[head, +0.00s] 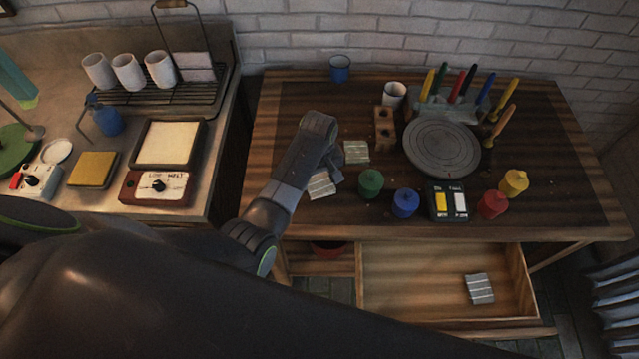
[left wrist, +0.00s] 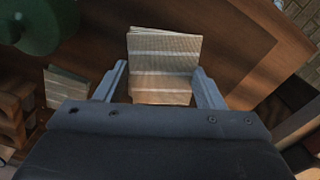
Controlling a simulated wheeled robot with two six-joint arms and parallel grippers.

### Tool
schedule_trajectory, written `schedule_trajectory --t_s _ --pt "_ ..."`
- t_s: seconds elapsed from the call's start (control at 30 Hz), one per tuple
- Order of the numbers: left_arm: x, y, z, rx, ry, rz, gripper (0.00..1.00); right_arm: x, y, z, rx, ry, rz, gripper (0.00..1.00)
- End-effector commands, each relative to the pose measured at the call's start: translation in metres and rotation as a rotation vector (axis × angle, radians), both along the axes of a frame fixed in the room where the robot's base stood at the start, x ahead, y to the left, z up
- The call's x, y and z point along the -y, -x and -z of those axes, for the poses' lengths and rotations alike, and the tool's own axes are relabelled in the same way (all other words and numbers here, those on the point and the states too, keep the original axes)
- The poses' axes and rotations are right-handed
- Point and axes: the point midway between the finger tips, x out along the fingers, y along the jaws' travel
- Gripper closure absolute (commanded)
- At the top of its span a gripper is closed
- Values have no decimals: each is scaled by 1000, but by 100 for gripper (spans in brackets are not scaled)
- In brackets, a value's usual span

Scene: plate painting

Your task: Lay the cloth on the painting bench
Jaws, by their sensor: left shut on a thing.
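A folded grey cloth with pale stripes (head: 322,186) is at the left front of the wooden painting bench (head: 285,110). My left gripper (head: 328,172) is shut on it. In the left wrist view the cloth (left wrist: 164,62) sits between the two fingers of the left gripper (left wrist: 160,88), over the brown bench top. I cannot tell whether the cloth touches the wood. Part of it is hidden behind the gripper in the head view. My right gripper is not in view.
A small pale folded piece (head: 356,152) lies right of the gripper, near a wooden block (head: 385,128). Green (head: 371,183) and blue (head: 405,203) pots stand further right, before a round wheel (head: 442,147). An open drawer (head: 400,285) below holds another striped cloth (head: 480,288).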

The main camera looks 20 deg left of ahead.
Motion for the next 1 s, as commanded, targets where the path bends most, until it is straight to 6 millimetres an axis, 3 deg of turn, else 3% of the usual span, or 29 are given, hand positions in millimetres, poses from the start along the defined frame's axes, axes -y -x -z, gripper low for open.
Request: schedule_trajectory --t_s 0.4,0.87,0.9,1.0 --pt "0 0 42 -1 -1 0 59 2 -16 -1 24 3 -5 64" --pt "0 0 50 1 0 0 59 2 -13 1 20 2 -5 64" --pt "0 0 49 1 0 0 32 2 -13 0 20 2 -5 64" --pt "0 0 49 1 0 0 19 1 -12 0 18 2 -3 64"
